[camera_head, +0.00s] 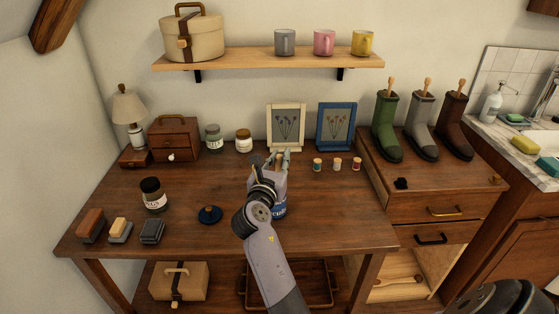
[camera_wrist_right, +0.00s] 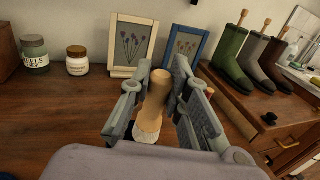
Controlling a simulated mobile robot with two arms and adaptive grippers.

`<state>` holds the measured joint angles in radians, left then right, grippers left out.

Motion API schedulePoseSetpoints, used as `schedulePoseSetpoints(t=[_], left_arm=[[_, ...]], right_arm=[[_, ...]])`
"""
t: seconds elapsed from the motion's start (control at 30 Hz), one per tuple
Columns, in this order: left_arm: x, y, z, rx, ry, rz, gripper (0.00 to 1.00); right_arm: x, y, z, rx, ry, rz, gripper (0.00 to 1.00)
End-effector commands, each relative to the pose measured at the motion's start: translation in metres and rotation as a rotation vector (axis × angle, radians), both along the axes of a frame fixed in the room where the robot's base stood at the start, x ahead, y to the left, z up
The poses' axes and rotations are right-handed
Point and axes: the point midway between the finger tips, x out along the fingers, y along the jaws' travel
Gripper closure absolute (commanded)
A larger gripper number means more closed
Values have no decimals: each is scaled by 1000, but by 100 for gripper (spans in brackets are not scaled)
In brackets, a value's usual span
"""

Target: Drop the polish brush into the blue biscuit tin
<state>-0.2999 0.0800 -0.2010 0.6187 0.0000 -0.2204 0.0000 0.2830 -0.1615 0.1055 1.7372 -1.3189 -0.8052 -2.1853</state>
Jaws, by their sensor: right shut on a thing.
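My right gripper (camera_head: 275,160) is over the middle of the wooden table in the head view. In the right wrist view its fingers (camera_wrist_right: 157,95) are shut on the polish brush (camera_wrist_right: 153,104), with the tan wooden handle upright between them and a pale part at its lower end. The blue biscuit tin (camera_head: 280,210) stands on the table just below the gripper, mostly hidden by my wrist and arm. I cannot tell whether the brush's lower end is above or inside the tin.
A round dark blue lid (camera_head: 209,214) lies left of the tin. Small spools (camera_head: 337,164) and two picture frames (camera_head: 286,127) stand behind. Table right of the tin is clear.

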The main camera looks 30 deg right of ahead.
Motion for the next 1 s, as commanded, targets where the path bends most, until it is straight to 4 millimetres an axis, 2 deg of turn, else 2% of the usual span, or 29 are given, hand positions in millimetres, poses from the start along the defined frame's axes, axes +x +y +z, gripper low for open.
schedulePoseSetpoints(t=[0.2,0.23,0.57,0.87,1.0], left_arm=[[0,0,0,0,0,0,23],[0,0,0,0,0,0,23],[0,0,0,0,-1,0,23],[0,3,0,3,-2,2,23],[0,2,0,3,-2,2,23]], right_arm=[[0,0,1,1,-1,0,100],[0,0,1,1,-1,0,83],[0,0,0,0,0,0,61],[0,0,1,0,0,0,60],[0,0,12,1,-4,-1,60]])
